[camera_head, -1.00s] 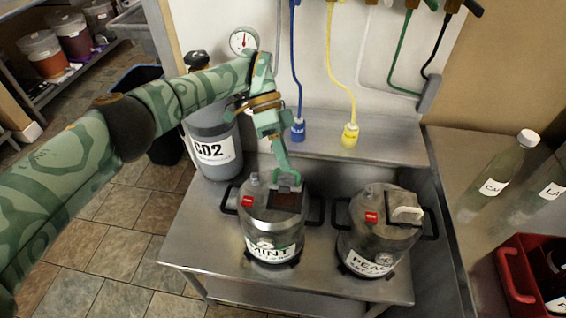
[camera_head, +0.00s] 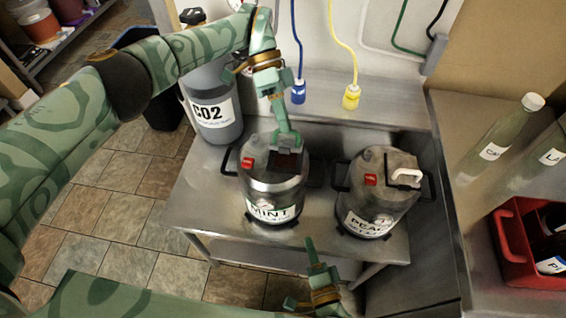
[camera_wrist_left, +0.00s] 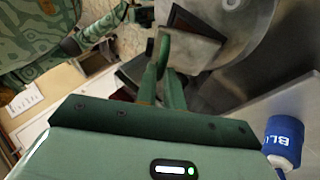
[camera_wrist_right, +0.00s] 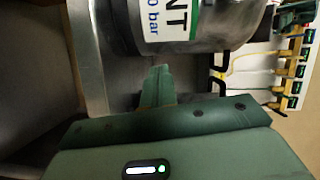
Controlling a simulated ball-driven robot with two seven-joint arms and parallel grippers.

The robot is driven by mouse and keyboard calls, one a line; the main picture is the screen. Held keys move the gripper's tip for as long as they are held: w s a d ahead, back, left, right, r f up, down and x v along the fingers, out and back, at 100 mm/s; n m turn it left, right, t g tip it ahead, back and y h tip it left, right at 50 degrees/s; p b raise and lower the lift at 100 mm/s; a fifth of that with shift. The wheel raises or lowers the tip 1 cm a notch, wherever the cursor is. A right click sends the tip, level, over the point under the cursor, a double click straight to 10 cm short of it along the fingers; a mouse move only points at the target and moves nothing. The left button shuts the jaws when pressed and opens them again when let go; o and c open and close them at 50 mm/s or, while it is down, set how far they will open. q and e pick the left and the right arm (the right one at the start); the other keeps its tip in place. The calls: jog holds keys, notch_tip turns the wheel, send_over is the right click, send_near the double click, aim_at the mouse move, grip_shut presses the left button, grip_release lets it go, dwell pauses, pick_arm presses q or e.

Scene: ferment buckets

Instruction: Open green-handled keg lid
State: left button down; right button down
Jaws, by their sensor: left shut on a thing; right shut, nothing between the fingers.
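The steel keg labelled MINT (camera_head: 272,190) stands upright on the steel bench. My left gripper (camera_head: 285,143) comes down on its top and is shut on the lid's green handle (camera_wrist_left: 162,55), which the fingers largely hide. A dark rectangular patch (camera_wrist_left: 196,22) on the keg top shows beside the fingers; I cannot tell how far the lid is raised. My right gripper (camera_head: 313,247) is shut and empty, in front of and below the MINT keg. In the right wrist view its fingers (camera_wrist_right: 157,85) point toward the keg's lower side, with a visible gap.
A grey CO2 cylinder (camera_head: 214,110) stands behind left. Blue (camera_head: 298,92) and yellow (camera_head: 351,97) connectors hang behind. Bottles (camera_head: 505,135) and a red crate (camera_head: 520,265) are at right.

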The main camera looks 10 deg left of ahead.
jog(key=w+a+r+m+t+h, duration=0.1)
jog(key=w+a+r+m+t, duration=0.15)
jog(key=a+r+m, duration=0.4)
jog(key=m+t+h, duration=0.2)
jog(key=m+h, duration=0.3)
jog(key=m, duration=1.1)
send_near(283, 175)
notch_tip(283, 175, up, 3)
jog(key=m, duration=0.1)
jog(key=shift+m+g+h, duration=0.35)
jog(key=shift+m+h, duration=0.05)
jog(key=shift+m, duration=0.05)
jog(key=w+r, duration=0.1)
jog(key=w, duration=0.5)
jog(key=w+r, duration=0.1)
jog(key=w, duration=0.2)
jog(key=shift+w+a+r, duration=0.2)
jog(key=shift+w+r, duration=0.15)
